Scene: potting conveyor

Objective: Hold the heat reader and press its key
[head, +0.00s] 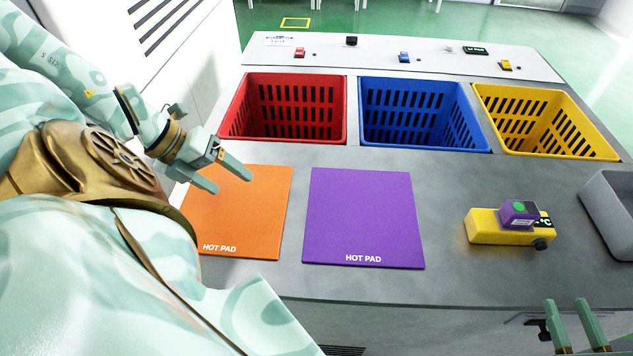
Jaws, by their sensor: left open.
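The heat reader (490,230) lies on the grey counter at the right, right of the purple pad. It has a yellow body, a purple block on top with a green round key (519,207), a dark display marked °C and a dark knob at its right end. My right gripper (568,304) is at the bottom right, nearer than the reader and apart from it. Its two fingers are spread with nothing between them. My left gripper (231,181) is open and empty over the orange pad's upper left part, far from the reader.
An orange hot pad (250,222) and a purple hot pad (362,215) lie on the counter (445,270). Red (285,137), blue (425,144) and yellow (560,150) crates stand behind. A grey bin (612,225) is at the right edge. Counter around the reader is clear.

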